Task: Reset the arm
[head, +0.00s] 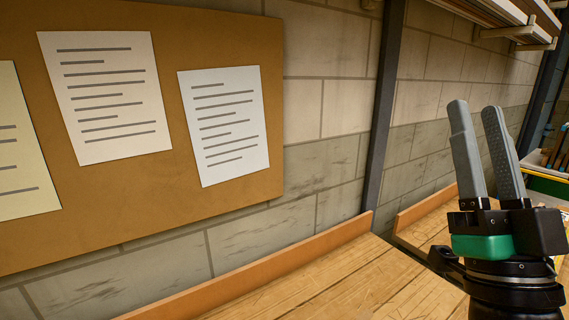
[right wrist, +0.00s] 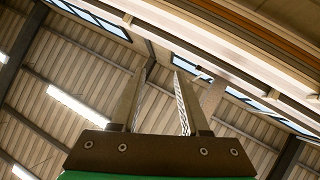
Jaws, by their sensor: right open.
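My right gripper (head: 474,106) stands upright at the right of the head view, its two grey fingers pointing up. The fingers are apart with nothing between them. In the right wrist view the same gripper (right wrist: 160,70) points up toward the ceiling, and it holds nothing there either. It is in front of the wall and above the wooden bench (head: 350,285). My left gripper is in neither view. No fly press shows in these frames.
A brown notice board (head: 230,40) with several paper sheets hangs on the block wall at left. A dark post (head: 382,110) stands at the wall. A shelf (head: 505,15) juts out at upper right. The visible bench top is bare.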

